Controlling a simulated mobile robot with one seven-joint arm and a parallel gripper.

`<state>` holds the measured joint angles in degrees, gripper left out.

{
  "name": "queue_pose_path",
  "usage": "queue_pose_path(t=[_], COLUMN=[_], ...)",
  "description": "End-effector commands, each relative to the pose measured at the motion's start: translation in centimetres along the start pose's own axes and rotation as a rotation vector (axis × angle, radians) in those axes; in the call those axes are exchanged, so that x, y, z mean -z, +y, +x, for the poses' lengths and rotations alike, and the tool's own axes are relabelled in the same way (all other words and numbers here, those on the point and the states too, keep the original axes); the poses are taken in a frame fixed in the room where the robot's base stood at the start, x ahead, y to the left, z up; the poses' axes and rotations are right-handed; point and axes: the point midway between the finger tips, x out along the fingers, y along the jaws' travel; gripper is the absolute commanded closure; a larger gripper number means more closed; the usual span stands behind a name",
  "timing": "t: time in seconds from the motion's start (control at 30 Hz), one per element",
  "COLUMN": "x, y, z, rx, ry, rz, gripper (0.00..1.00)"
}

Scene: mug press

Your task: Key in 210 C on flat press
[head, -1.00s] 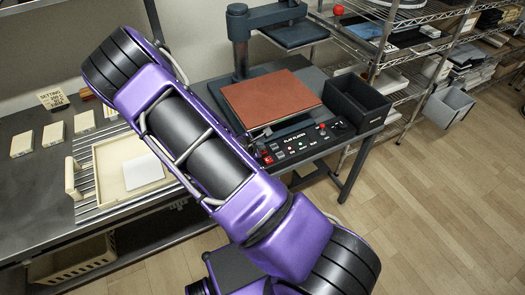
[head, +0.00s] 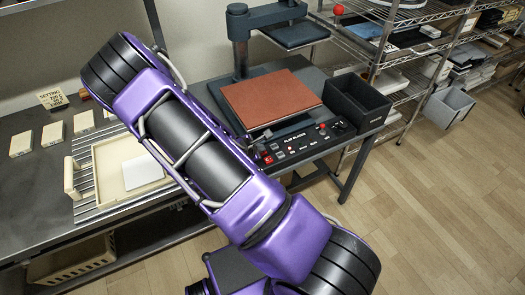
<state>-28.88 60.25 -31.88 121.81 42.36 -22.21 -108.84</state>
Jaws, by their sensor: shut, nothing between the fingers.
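The flat press stands on the right part of the bench. Its brown-red platen (head: 270,98) is uncovered, and its dark upper plate (head: 300,33) is raised and swung back. The display reading is too small to make out.
A black open bin (head: 357,103) stands right of the press. A light wooden tray (head: 100,165) with a white piece (head: 143,172) lies left of my arm, with several cream blocks (head: 53,134) behind. Wire shelves (head: 400,50) and a grey crate (head: 448,107) are at the right.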

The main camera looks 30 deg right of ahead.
Motion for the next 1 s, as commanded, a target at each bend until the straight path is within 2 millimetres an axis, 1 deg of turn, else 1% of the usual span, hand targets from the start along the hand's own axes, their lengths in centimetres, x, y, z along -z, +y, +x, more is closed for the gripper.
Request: queue_pose_path(t=[0.17,0.5,0.83,1.0], x=[0.0,-0.8,-0.9,-1.3], y=[0.0,0.8,0.8,1.3], z=[-0.1,-1.3,-1.2,-1.8], rx=[0.001,0.001,0.001,0.000], ry=[0.001,0.001,0.000,0.000], rz=[-0.001,-0.002,0.000,0.000], gripper=[1.00,1.00,1.00,1.00])
